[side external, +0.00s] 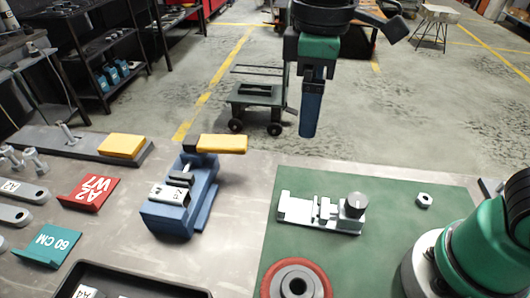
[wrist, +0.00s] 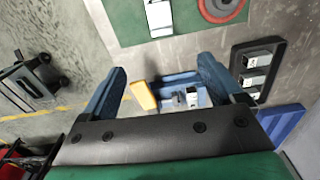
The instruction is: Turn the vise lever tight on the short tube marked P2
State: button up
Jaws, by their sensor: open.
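The blue vise (side external: 180,208) stands on the grey bench left of the green mat. Its yellow lever (side external: 222,144) sticks out to the right at the back end. A short pale tube with a small dark label (side external: 166,193) sits at the vise's jaws; the mark is too small to read surely. My gripper (side external: 309,131) hangs above and behind the bench, right of the vise and clear of it. In the wrist view its blue fingers (wrist: 162,66) are wide apart and empty. The vise (wrist: 182,80) and yellow lever (wrist: 143,95) show well beyond them.
A green mat (side external: 400,235) holds a metal fixture (side external: 300,210), a nut (side external: 424,200) and a red-rimmed disc (side external: 267,280). A black tray (side external: 150,284) lies in front of the vise. Red (side external: 90,194) and teal (side external: 50,246) brackets and a yellow block (side external: 121,146) lie left.

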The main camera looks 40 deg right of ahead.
aim_at(215, 144)
jog(key=shift+w+a+n, duration=0.1)
jog(key=shift+n, duration=0.2)
jog(key=c, duration=0.5)
jog(key=w+a+n, duration=0.1)
jog(key=n, duration=0.1)
jog(key=w+a+f+n+h, duration=0.1)
jog(key=a+n, duration=0.1)
jog(key=n, duration=0.1)
jog(key=w+a+n+t, duration=0.1)
jog(key=n, duration=0.2)
jog(key=shift+a+f, duration=0.2)
jog(key=shift+f, duration=0.1)
grip_shut()
jog(key=w+a+f+n+t+h, duration=0.25)
jog(key=a+n, duration=0.45)
jog(key=n, duration=0.4)
jog(key=shift+y, duration=0.35)
jog(key=x, duration=1)
jog(key=shift+a+f, duration=0.1)
jog(key=shift+f, duration=0.25)
jog(key=shift+w+d+r, duration=0.1)
jog(key=shift+w+d, duration=0.5)
jog(key=shift+w, duration=0.2)
jog(key=shift+w+d+r, duration=0.1)
jog(key=shift+w+d, duration=0.5)
jog(key=shift+w, duration=0.15)
